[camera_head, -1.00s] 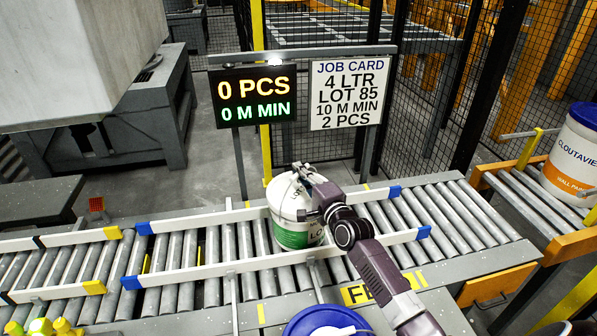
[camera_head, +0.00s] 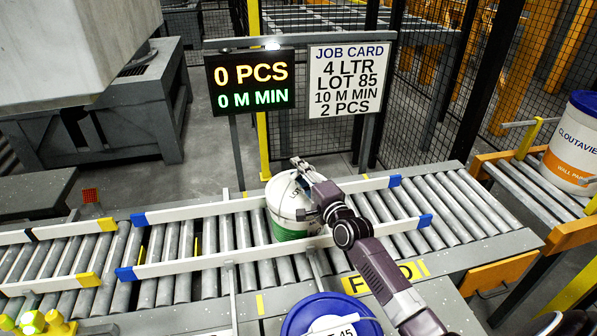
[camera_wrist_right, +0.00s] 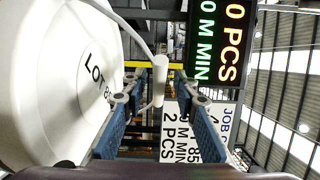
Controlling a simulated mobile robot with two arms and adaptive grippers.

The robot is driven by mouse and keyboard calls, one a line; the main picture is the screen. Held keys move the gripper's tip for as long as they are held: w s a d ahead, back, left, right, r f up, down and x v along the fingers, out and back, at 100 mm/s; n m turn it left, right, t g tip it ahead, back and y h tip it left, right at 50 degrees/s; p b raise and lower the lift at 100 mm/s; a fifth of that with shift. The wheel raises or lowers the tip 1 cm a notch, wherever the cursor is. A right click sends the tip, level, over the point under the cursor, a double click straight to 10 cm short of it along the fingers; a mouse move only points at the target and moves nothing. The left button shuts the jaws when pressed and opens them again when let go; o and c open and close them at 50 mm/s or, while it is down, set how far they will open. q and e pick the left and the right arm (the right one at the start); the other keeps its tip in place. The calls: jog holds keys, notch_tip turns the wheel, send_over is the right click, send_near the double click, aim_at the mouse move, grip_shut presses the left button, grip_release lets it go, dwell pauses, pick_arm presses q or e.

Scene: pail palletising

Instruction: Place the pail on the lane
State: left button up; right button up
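The pail (camera_head: 283,207) is white with a green band low on its side. In the head view it is on the roller lane (camera_head: 245,262), between the two white guide rails. My right gripper (camera_head: 305,190) is at the pail's right side. In the right wrist view its blue-padded fingers (camera_wrist_right: 160,92) are apart, with the white handle grip (camera_wrist_right: 158,75) between them and gaps visible. My left gripper is in neither view.
A blue-lidded pail (camera_head: 305,312) is at the bottom, near my right arm. Another blue-lidded pail (camera_head: 573,150) stands on the right conveyor. The display (camera_head: 252,88) reads 0 PCS; the job card (camera_head: 345,80) reads LOT 85, 2 PCS. Rollers right of the pail are free.

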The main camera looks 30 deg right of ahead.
jog(key=s+b, duration=0.1)
jog(key=s, duration=1.1)
jog(key=shift+b, duration=0.35)
jog(key=shift+d+r, duration=0.1)
jog(key=shift+r, duration=0.1)
